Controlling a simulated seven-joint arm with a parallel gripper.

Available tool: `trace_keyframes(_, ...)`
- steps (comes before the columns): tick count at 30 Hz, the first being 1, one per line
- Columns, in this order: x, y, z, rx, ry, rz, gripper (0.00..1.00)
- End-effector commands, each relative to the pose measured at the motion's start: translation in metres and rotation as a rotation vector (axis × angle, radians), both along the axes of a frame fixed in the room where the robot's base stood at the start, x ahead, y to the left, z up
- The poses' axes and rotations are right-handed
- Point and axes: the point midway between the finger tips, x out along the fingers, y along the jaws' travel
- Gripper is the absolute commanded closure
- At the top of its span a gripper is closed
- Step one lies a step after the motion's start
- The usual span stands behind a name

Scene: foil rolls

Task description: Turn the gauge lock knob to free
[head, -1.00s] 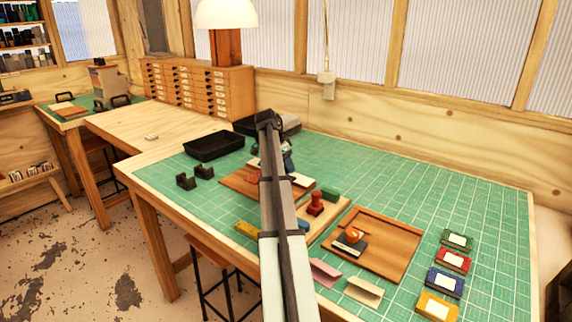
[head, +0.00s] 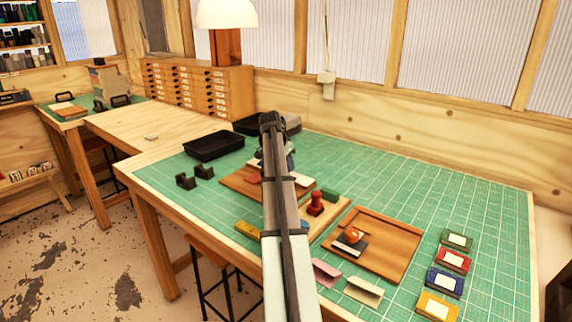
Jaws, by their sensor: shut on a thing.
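My arm (head: 280,200) reaches up the middle of the head view, over the green-matted bench. Its far end hides what lies behind it. A small pale and dark part shows just right of the arm, probably of my wrist. The jaws of my gripper are hidden. A brown wooden board (head: 236,182) lies behind the arm, with a small reddish piece on it and pale parts showing beside the arm. I cannot make out the gauge, its lock knob or which way the knob is turned.
A wooden tray (head: 398,236) holds an orange-knobbed tool (head: 352,238). A red stamp (head: 315,203) and a green block (head: 329,194) stand left of it. Coloured pads (head: 444,282) line the right. A black tray (head: 214,145) is at the back left. The mat's right rear is clear.

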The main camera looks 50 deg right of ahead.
Motion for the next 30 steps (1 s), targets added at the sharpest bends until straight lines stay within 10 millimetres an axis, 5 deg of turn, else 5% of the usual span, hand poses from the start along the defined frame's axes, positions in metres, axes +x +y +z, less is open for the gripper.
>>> trace_keyframes(16, -0.0006, 0.0, 0.0002, 0.0, 0.0, 0.11, 0.99)
trace_keyframes(17, -0.0006, 0.0, 0.0002, 0.0, 0.0, 0.11, 0.67)
trace_keyframes(24, -0.0006, 0.0, 0.0001, 0.0, 0.0, 0.109, 0.44)
trace_keyframes(30, -0.0006, 0.0001, 0.0001, 0.0, 0.0, 0.108, 0.44)
